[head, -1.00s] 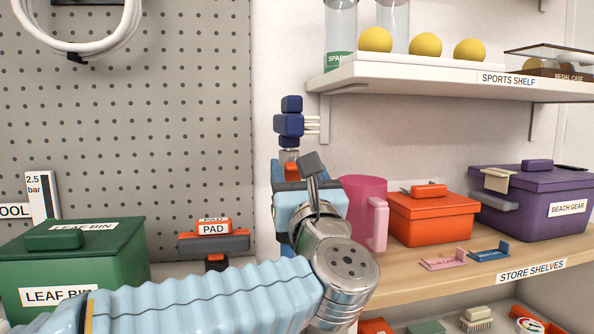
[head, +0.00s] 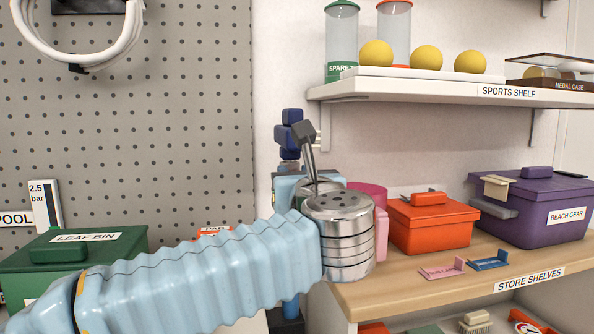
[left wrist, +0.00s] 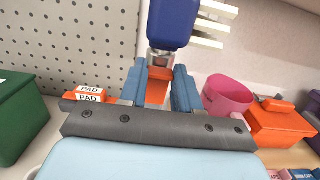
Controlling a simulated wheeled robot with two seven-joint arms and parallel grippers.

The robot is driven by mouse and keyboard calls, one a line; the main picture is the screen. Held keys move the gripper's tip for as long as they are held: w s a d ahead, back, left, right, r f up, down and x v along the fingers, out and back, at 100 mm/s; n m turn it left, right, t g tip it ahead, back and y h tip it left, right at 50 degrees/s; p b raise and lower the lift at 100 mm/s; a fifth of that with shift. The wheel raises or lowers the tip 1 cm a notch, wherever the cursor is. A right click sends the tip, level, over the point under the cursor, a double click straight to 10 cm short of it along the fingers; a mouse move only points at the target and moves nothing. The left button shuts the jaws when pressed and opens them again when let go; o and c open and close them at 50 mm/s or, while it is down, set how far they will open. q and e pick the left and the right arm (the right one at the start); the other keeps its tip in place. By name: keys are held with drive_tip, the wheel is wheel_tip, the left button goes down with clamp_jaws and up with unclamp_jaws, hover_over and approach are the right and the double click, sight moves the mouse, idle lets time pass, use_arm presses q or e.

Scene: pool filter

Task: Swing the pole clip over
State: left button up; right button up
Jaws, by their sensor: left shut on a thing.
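A dark blue block piece (head: 290,135) stands upright near the wall, behind my left wrist in the head view. In the left wrist view the blue piece (left wrist: 173,22) shows pale prongs on its right side and a metal neck below. An orange part (left wrist: 157,90) sits under that neck, between the blue fingers of my left gripper (left wrist: 158,85). The gripper is shut on this orange part. I cannot tell which of these parts is the pole clip. In the head view my wrist hides the fingers and the orange part. My right gripper is not in view.
A pink jug (left wrist: 227,95) stands close right of my left gripper. An orange box (head: 430,222) and purple box (head: 535,200) stand on the store shelf. A green leaf bin (head: 75,265) is at left. The sports shelf (head: 440,95) juts out above right.

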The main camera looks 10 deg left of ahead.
use_arm(q)
drive_tip(key=o, duration=1.1)
drive_tip(key=shift+c, duration=0.2)
drive_tip(key=r+b+v, duration=0.1)
drive_tip(key=b+v, duration=0.1)
drive_tip(key=v, duration=1.1)
drive_tip(key=shift+s+f, duration=0.4)
drive_tip(key=shift+f, duration=0.1)
drive_tip(key=shift+d, duration=0.15)
